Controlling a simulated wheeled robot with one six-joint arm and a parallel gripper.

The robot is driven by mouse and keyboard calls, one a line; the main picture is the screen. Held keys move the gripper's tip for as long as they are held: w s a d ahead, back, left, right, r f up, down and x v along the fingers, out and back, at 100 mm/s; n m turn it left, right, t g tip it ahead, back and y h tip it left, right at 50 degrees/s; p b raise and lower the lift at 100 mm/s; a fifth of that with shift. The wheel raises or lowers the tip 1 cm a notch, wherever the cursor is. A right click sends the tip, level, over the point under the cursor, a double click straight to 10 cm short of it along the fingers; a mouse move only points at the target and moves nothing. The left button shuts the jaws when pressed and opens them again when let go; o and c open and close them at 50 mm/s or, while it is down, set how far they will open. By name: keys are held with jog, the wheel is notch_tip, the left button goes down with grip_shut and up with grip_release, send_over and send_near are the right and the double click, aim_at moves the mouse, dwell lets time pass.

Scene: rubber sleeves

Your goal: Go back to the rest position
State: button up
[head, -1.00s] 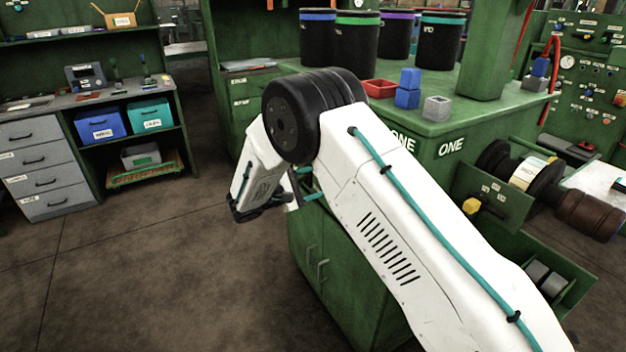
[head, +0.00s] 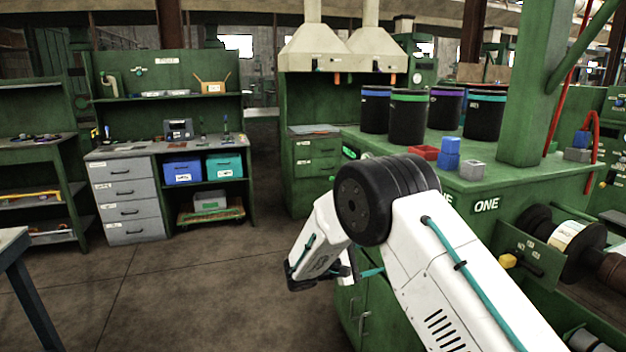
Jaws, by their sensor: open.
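My white arm reaches in from the lower right of the head view and bends at a black joint. Its end points down and to the left, with my gripper (head: 302,280) at the tip. The gripper is in front of the green bench, over the floor, and looks clear of every object. I see nothing held in it. Its fingers are dark, small and partly hidden by the wrist.
The green bench (head: 500,185) on the right carries black bins (head: 408,118), a red tray (head: 424,152), blue blocks (head: 449,153) and a grey block (head: 472,170). A workbench with grey drawers (head: 125,193) stands at the left. The brown floor (head: 190,300) between is open.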

jog(key=s+d+f+g+y, duration=0.1)
jog(key=s+f+g, duration=0.2)
jog(key=s+f, duration=0.15)
jog(key=s+d+r+m+y, duration=0.3)
jog(key=s+r, duration=0.4)
jog(key=s, duration=0.7)
jog(key=s+d+r+m+y, duration=0.3)
jog(key=s+r+y, duration=0.4)
jog(key=s, duration=0.7)
jog(key=s+d+r+m+g+y, duration=0.1)
jog(key=s+d+r+m+y, duration=0.2)
jog(key=s+r, duration=0.6)
jog(key=shift+s+d+r+m+y, duration=0.25)
jog(key=shift+s+m+y, duration=1.2)
jog(key=shift+s, duration=1.2)
